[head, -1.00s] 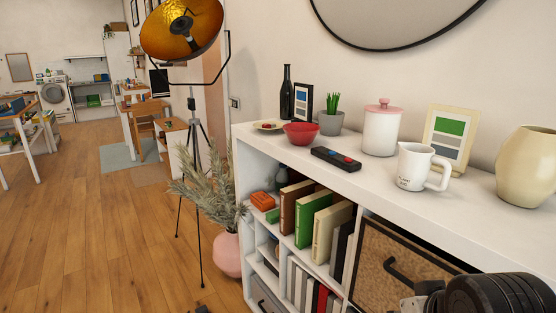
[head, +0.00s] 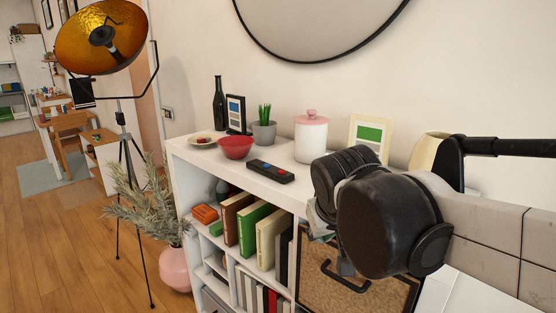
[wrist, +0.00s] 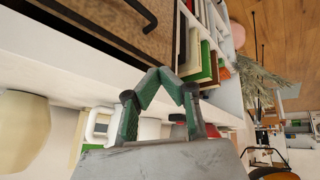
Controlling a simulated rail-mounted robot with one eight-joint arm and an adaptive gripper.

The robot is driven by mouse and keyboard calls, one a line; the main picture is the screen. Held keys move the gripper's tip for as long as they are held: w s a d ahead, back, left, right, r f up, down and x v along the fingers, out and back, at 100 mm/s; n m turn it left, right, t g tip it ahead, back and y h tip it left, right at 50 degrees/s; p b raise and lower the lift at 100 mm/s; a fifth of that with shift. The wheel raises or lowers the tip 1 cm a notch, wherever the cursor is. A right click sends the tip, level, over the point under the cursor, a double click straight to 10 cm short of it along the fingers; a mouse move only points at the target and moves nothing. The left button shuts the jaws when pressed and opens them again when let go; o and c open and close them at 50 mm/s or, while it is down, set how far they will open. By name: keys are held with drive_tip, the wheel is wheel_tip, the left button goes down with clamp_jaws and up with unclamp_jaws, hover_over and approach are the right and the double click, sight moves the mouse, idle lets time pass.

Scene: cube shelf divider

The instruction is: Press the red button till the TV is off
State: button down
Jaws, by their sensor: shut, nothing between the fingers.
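A black remote (head: 270,171) lies on the white shelf top in the head view, with a small blue button and a small red button (head: 282,173) on its upper face. I cannot make out the remote clearly in the wrist view. My gripper (wrist: 161,73) shows in the wrist view with its green-padded fingers shut, tips together and empty. It is in front of the shelf, to the right of the remote in the head view and apart from it. My arm hides most of the gripper in the head view. No TV is in view.
A red bowl (head: 236,148), a potted plant (head: 264,132) and a white jar with a pink lid (head: 310,140) stand behind the remote. A framed picture (head: 368,132) stands right of the jar. A tripod lamp (head: 102,38) is at the left.

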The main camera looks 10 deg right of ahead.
drive_tip(key=w+r+h+p, duration=0.1)
drive_tip(key=w+r+p, duration=0.2)
drive_tip(key=w+r, duration=0.35)
drive_tip(key=w+r+h+p, duration=0.1)
drive_tip(key=w+r+p, duration=0.25)
drive_tip(key=w, duration=0.55)
wheel_tip(320, 180, up, 4)
drive_tip(key=r+h+p, duration=0.1)
drive_tip(key=h+p, duration=0.2)
drive_tip(key=p, duration=0.2)
hover_over(281, 171)
drive_tip(key=shift+f, duration=0.25)
drive_tip(key=shift+f+b, duration=2.7)
drive_tip(key=shift+f, duration=1.75)
drive_tip(key=shift+f+b, duration=0.35)
drive_tip(key=shift+f, duration=0.05)
